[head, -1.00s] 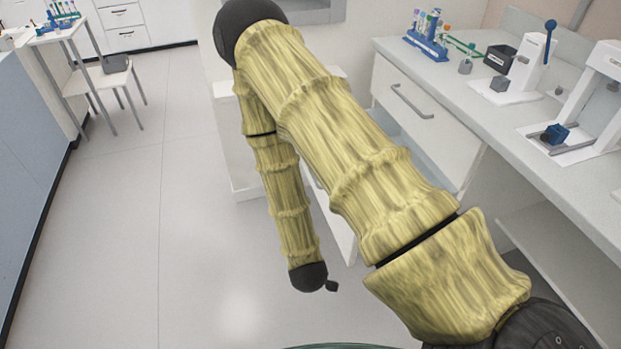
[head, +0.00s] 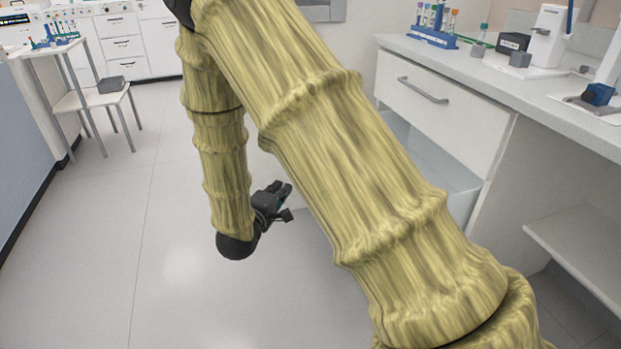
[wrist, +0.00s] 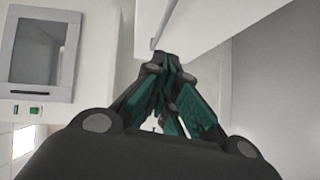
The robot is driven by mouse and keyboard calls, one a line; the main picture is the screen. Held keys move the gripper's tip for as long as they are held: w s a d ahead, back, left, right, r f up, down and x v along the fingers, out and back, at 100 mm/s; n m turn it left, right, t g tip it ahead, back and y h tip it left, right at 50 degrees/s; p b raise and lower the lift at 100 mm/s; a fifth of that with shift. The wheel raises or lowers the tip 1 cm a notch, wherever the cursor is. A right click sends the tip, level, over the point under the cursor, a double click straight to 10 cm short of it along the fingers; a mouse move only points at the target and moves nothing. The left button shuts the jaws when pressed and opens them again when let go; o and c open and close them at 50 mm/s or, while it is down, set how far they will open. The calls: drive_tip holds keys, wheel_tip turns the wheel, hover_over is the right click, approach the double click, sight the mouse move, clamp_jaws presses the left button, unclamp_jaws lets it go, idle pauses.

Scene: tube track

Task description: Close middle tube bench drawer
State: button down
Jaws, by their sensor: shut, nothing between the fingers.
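The tube bench stands at the right in the head view. Its top drawer (head: 440,105), white with a grey bar handle, looks shut. Below it, a pale blue-grey inner part of the middle drawer (head: 450,180) shows, so this drawer seems pulled out. Its front is hidden behind my arm in the head view. My gripper (head: 281,194) is low over the floor, left of the bench, and shut with nothing in it. In the wrist view, its fingertips (wrist: 166,64) are close to a white panel (wrist: 225,22) with a grey bar handle (wrist: 161,24). Contact cannot be told.
The bench top (head: 500,75) holds a blue tube rack (head: 432,38), a black box (head: 513,42) and white instruments. An open shelf (head: 580,245) is at the lower right. A small table with a stool (head: 105,98) stands at the far left. The floor (head: 180,270) is clear.

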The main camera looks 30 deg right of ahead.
drive_tip(key=shift+w+d+r+g+h+b, duration=0.2)
drive_tip(key=shift+w+d+r+h+b, duration=0.45)
drive_tip(key=shift+d+b, duration=1.25)
drive_tip(key=shift+w+d+r+g+h+b, duration=0.25)
drive_tip(key=shift+w+d+b, duration=0.95)
drive_tip(key=shift+d, duration=1.1)
drive_tip(key=shift+w+d+r+g+h+b, duration=0.15)
drive_tip(key=shift+w+d+r+h+b, duration=0.35)
drive_tip(key=shift+d+b, duration=1.5)
drive_tip(key=shift+d, duration=0.1)
drive_tip(key=shift+d+p, duration=0.1)
drive_tip(key=shift+p, duration=0.2)
